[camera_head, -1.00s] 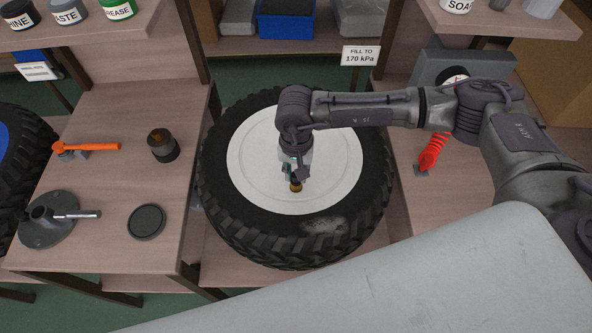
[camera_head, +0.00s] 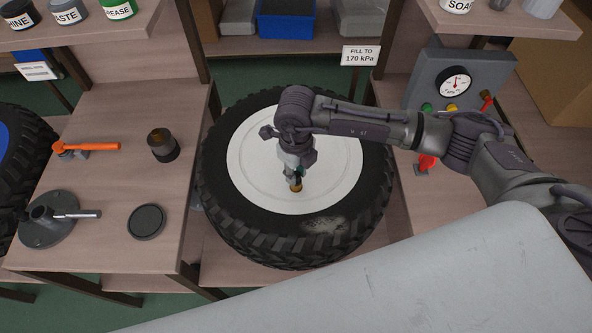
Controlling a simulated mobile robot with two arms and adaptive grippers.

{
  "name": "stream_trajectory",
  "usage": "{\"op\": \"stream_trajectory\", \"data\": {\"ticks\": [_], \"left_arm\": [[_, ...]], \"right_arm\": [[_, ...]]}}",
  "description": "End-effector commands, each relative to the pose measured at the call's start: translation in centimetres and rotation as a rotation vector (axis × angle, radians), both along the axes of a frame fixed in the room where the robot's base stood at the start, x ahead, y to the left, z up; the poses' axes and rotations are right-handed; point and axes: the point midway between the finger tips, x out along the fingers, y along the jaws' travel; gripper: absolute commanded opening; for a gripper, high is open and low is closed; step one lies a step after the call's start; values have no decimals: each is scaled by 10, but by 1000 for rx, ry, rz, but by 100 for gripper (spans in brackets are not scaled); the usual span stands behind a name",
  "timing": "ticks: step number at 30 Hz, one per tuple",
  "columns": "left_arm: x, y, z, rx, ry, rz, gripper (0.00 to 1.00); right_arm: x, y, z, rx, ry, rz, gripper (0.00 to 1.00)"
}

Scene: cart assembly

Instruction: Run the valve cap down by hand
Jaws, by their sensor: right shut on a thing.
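The wheel (camera_head: 246,223) lies flat, a black knobbly tyre around a white disc (camera_head: 255,155). A small brass-coloured valve part (camera_head: 296,188) stands on the disc near its middle. My right gripper (camera_head: 295,179) points down at it from above, with its fingers closed around the top of the piece. The fingers hide the cap, so I cannot tell cap from stem or see how far down the cap sits. My left gripper is not in view.
Left bench: orange-handled tool (camera_head: 88,147), dark cup (camera_head: 162,144), round black lid (camera_head: 147,221), round-based stand (camera_head: 46,220). A "FILL TO 170 kPa" sign (camera_head: 361,56) hangs behind the wheel.

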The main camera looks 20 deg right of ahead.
Motion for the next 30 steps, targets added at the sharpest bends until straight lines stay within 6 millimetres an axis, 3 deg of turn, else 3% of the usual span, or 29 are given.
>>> {"op": "stream_trajectory", "data": {"ticks": [6,7,12,23,30], "left_arm": [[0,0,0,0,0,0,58],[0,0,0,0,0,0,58],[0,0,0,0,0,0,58],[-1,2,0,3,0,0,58],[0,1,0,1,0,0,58]], "right_arm": [[0,0,0,1,2,-611,0],[0,0,0,1,1,-658,26],[0,0,0,-1,-1,-638,53],[1,0,4,1,-2,-636,53],[2,0,43,3,-5,-635,53]]}}
